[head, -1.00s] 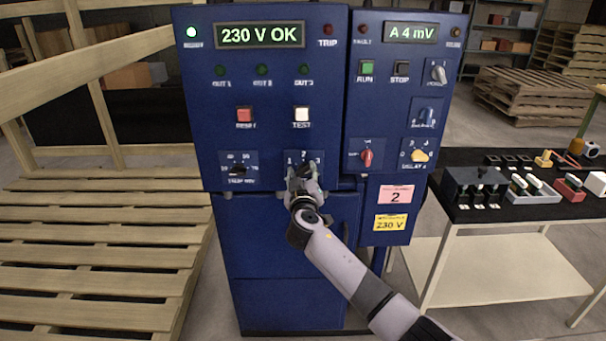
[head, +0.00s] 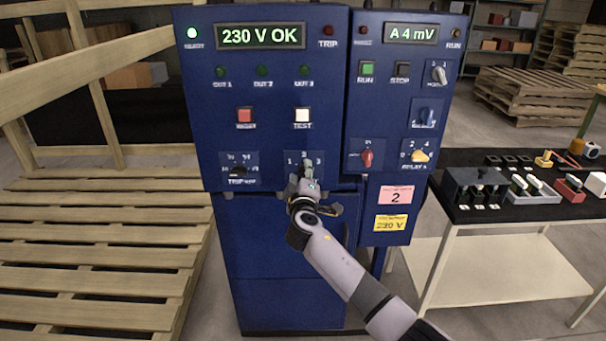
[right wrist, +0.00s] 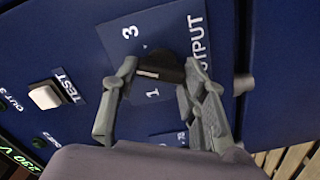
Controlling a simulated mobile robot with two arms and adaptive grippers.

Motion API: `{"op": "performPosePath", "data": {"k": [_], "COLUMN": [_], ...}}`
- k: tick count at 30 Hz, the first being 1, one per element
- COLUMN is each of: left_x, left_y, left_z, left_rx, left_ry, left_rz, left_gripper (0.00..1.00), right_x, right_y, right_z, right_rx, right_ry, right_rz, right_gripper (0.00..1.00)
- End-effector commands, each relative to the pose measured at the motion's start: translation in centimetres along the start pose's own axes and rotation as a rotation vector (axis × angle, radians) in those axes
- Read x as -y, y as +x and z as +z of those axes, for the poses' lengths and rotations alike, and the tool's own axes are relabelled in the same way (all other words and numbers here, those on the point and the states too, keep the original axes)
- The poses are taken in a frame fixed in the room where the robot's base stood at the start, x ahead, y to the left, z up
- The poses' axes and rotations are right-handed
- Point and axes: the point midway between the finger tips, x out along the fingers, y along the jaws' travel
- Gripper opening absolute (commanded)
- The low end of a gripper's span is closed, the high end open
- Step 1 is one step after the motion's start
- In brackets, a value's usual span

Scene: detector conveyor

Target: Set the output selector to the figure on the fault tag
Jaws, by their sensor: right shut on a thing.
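The output selector is a dark knob (right wrist: 172,68) on a blue plate marked OUTPUT, with the figures 1 and 3 readable in the right wrist view. The knob's white pointer line appears to face the 2 position, which a finger hides there. The pink fault tag (head: 395,195) reads 2. My left gripper is out of view.
The blue cabinet (head: 275,90) carries a display reading 230 V OK, a red and a white TEST button, and a trip knob (head: 238,171). A yellow tag (head: 391,223) reads 230 V. A bench (head: 520,213) with parts stands right; wooden slats (head: 90,260) lie left.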

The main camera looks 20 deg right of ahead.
Motion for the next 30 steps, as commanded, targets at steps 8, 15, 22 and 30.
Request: {"op": "performPosePath", "data": {"k": [8,15,22,30], "left_x": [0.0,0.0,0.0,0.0], "left_y": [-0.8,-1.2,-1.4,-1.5], "left_z": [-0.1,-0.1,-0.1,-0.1], "left_rx": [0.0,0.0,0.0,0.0], "left_ry": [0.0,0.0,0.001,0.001], "left_rz": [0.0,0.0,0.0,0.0], "left_gripper": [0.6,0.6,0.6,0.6], "right_x": [0.1,0.2,0.3,0.4], "right_y": [0.0,0.0,0.0,0.0], "right_z": [0.0,0.0,0.1,0.1], "right_rx": [0.001,0.0,0.0,0.0], "right_ry": [-0.24,-0.389,-0.466,-0.492], "right_rz": [-0.002,-0.001,-0.002,-0.002], "right_gripper": [0.12,0.12,0.12,0.12]}}
